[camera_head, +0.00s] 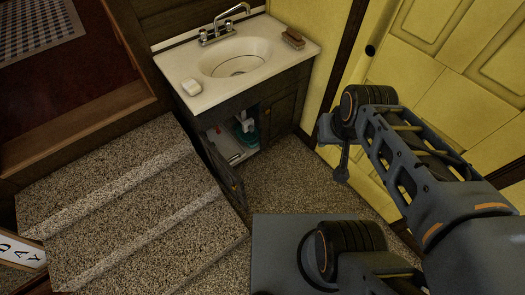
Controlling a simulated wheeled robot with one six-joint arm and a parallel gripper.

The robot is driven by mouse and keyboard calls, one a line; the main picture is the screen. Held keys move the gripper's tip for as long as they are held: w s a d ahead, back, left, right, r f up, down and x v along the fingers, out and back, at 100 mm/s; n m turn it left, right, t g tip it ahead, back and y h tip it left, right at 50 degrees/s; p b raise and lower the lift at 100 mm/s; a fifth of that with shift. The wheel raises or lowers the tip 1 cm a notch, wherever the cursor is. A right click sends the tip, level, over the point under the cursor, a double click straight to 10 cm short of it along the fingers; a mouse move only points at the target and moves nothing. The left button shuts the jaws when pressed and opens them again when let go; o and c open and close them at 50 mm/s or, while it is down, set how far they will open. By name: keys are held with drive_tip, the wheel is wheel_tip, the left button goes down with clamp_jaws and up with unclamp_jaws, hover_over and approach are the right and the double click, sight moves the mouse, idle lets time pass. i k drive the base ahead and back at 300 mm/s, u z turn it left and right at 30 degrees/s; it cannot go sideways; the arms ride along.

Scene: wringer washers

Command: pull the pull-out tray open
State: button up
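A dark sink cabinet (281,107) stands at the back middle, with its left door (222,172) swung open. Inside the opening, low down, lies a pale flat surface (226,144) that looks like the pull-out tray. Items sit on or over it, among them a teal one (249,136) and a small red one. The shadow and door edge hide much of the tray, and I cannot tell how far out it is. My gripper (341,174) hangs at the end of my arm, right of the cabinet and apart from it. Its fingers are too small to read.
A white sink top (184,104) with a faucet, a soap bar (191,87) and a brush (293,40) covers the cabinet. Carpeted steps (130,205) fill the left. A yellow door (440,65) stands at right. Speckled floor (290,187) before the cabinet is clear.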

sight(225, 143)
drive_tip(key=z, duration=0.7)
drive_tip(key=i, duration=1.3)
drive_tip(key=u, duration=2.95)
